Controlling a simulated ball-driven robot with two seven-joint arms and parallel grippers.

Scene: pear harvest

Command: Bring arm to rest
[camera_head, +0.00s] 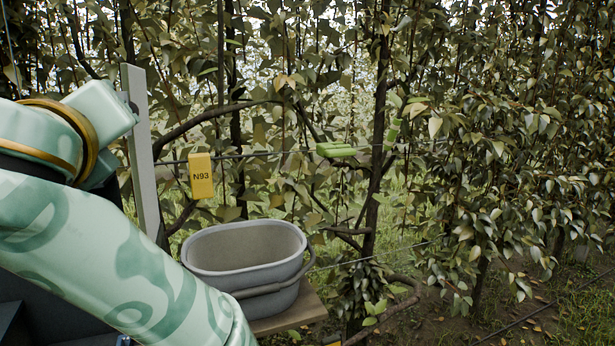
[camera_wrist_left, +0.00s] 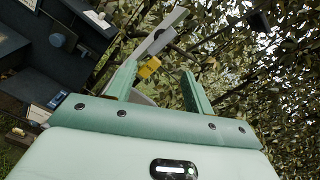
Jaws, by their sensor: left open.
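My left arm (camera_head: 110,260) fills the lower left of the head view, its pale green links bent. Its gripper does not show clearly there. In the left wrist view my left gripper (camera_wrist_left: 161,68) has its two green fingers apart, with nothing held between them. The yellow tag (camera_wrist_left: 148,67) shows beyond the gap between the fingers. My right gripper is in neither view.
A grey oval bucket (camera_head: 245,246) stands on a wooden board (camera_head: 290,313), close to my left arm; its visible inside looks empty. A grey post (camera_head: 140,150), a yellow N93 tag (camera_head: 201,176), green pieces (camera_head: 336,150) and trellised branches stand behind. Grassy ground lies at right.

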